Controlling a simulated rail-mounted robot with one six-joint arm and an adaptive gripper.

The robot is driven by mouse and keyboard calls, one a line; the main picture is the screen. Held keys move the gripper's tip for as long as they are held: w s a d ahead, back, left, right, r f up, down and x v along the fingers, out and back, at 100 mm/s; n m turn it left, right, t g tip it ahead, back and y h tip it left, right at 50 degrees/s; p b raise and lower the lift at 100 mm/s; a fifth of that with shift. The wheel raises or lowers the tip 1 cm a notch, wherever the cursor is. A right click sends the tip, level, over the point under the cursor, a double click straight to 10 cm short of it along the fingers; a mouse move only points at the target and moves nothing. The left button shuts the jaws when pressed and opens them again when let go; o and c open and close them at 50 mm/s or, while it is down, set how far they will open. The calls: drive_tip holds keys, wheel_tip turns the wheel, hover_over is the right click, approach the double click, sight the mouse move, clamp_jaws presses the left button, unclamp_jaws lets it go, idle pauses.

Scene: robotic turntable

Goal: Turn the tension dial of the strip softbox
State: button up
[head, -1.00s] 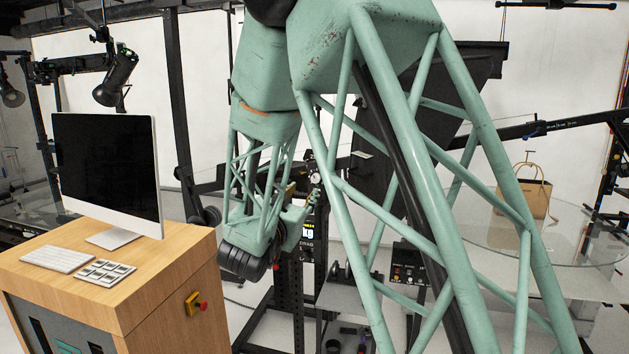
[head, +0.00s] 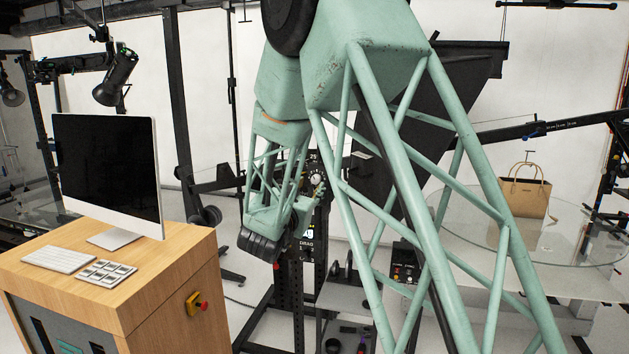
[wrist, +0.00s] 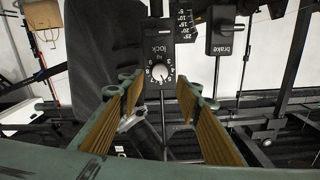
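The tension dial (wrist: 160,74) is a small white-faced knob on a black plate with numbers around it and the word "lock" above. In the wrist view it lies just beyond and between my fingertips, with no contact visible. My gripper (wrist: 161,92) is open, with a tan-padded finger on each side and nothing between the pads. A large dark panel, apparently the strip softbox (head: 455,90), stands behind my arm.
A black "brake" box (wrist: 226,40) with a small lever is right of the dial in the wrist view. A wooden desk (head: 170,275) with a monitor (head: 108,170) stands at left. A glass turntable (head: 470,215) bearing a paper bag (head: 524,195) is at right.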

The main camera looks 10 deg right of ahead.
sight(315, 180)
drive_tip(key=shift+p+x, duration=0.45)
drive_tip(key=shift+x, duration=2.75)
drive_tip(key=c, duration=0.9)
